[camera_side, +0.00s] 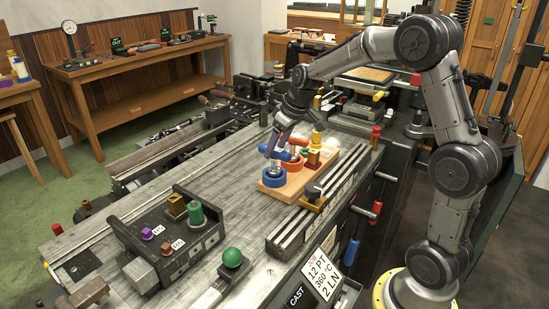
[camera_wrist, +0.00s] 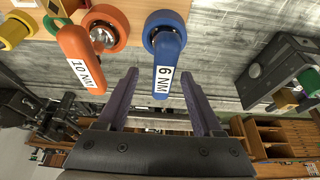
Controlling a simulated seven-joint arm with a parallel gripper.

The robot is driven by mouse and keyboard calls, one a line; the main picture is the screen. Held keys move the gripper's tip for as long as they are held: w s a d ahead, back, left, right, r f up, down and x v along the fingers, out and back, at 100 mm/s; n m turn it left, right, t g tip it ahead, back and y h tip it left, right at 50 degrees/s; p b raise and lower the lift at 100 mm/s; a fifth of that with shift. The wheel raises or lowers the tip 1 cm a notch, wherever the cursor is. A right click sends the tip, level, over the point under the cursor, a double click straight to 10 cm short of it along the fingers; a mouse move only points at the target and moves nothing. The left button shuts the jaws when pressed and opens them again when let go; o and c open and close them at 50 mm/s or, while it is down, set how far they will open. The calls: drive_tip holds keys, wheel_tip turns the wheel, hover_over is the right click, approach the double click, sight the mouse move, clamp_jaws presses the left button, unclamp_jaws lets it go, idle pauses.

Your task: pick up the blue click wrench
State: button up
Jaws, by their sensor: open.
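The blue click wrench (camera_wrist: 165,60), labelled 6 NM, shows in the wrist view with its round end in a blue ring and its handle pointing toward my gripper. In the side view its blue ring (camera_side: 273,178) sits at the near left end of the wooden board (camera_side: 293,192). My gripper (camera_wrist: 160,85) is open, with the wrench handle's end between the lines of its two fingers. In the side view my gripper (camera_side: 275,148) hangs just above the blue ring and partly hides the wrench. I cannot tell whether the fingers touch it.
An orange 10 NM wrench (camera_wrist: 82,62) stands close to the left of the blue one. A yellow piece (camera_wrist: 14,32) is farther left. A dark block (camera_side: 170,235) with coloured knobs and a green ball (camera_side: 232,257) stand on the bench's near part.

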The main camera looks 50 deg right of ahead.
sight(274, 162)
drive_tip(key=x, duration=0.4)
drive_tip(key=shift+a+f, duration=0.2)
drive_tip(key=shift+f, duration=0.2)
clamp_jaws()
